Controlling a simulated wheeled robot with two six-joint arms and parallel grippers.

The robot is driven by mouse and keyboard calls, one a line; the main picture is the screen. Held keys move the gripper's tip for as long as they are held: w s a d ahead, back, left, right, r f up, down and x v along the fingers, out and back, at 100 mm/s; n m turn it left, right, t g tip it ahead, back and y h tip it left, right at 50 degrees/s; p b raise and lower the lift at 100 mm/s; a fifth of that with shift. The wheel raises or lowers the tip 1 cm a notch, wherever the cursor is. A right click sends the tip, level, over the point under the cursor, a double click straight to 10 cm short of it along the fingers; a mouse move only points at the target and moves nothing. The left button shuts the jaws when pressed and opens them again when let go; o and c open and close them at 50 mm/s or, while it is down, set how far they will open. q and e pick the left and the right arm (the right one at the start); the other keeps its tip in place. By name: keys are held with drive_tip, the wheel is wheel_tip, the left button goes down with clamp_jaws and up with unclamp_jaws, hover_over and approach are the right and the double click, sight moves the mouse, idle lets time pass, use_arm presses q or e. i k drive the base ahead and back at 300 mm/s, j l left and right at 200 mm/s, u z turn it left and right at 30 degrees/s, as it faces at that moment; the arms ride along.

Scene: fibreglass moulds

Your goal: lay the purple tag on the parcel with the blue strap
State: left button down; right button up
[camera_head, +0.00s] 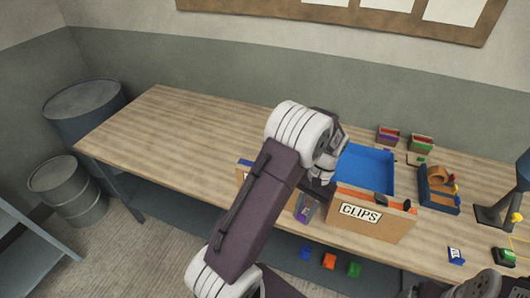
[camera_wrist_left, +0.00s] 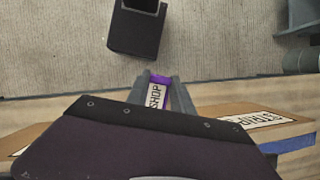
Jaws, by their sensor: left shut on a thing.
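My left gripper (camera_head: 313,200) reaches over the table's front side. It is shut on the purple tag (camera_wrist_left: 161,90), which has a white label reading SHOP. The tag also shows as a small purple patch below the gripper in the head view (camera_head: 305,211). A cardboard parcel with a blue strap (camera_head: 246,162) is mostly hidden behind my left arm. In the left wrist view, its blue strap (camera_wrist_left: 288,144) shows at the right, beside an upside-down label. The tag is held apart from the strap. My right gripper does not show.
A cardboard box marked CLIPS (camera_head: 380,227), with an orange band, stands right of my left gripper. A blue tray (camera_head: 367,168) lies behind it. Small open boxes (camera_head: 388,138), a blue holder (camera_head: 438,198) and a lamp (camera_head: 495,215) stand further right. The table's left part (camera_head: 170,130) is clear.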

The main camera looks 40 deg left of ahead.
sight(247, 163)
drive_tip(key=k+j+z, duration=0.1)
drive_tip(key=j, duration=0.3)
drive_tip(key=k+j+z, duration=0.1)
drive_tip(key=j, duration=0.35)
drive_tip(key=k+j+z, duration=0.15)
drive_tip(key=j, duration=0.25)
drive_tip(key=k+j+z, duration=0.1)
drive_tip(key=j, duration=0.3)
